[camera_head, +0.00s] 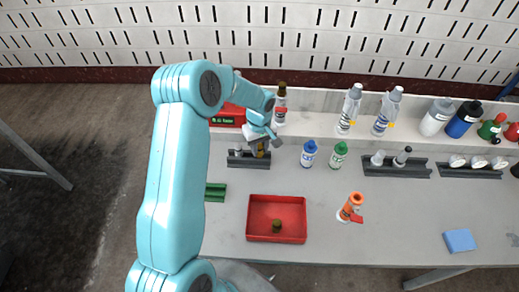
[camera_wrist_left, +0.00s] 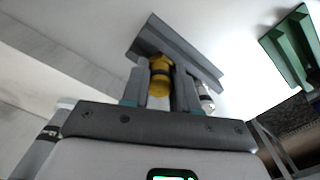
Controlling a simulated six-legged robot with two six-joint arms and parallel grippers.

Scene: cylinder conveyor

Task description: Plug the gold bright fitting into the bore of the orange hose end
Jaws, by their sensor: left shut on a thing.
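The gold bright fitting (camera_wrist_left: 160,82) is between the two fingers of my left gripper (camera_wrist_left: 158,92) in the left wrist view. In the head view my left gripper (camera_head: 260,148) is over the dark rack (camera_head: 248,163) at the left of the bench, and its fingers partly hide the gold fitting. I cannot tell whether the fitting still touches the rack, which also shows behind it in the left wrist view (camera_wrist_left: 172,48). The orange hose end (camera_head: 356,199) stands upright on the bench to the right, its open top facing up, well apart from the gripper. My right gripper is not in view.
Blue-capped (camera_head: 308,156) and green-capped (camera_head: 338,156) bottles stand behind. A blue block (camera_head: 460,240) lies at right.

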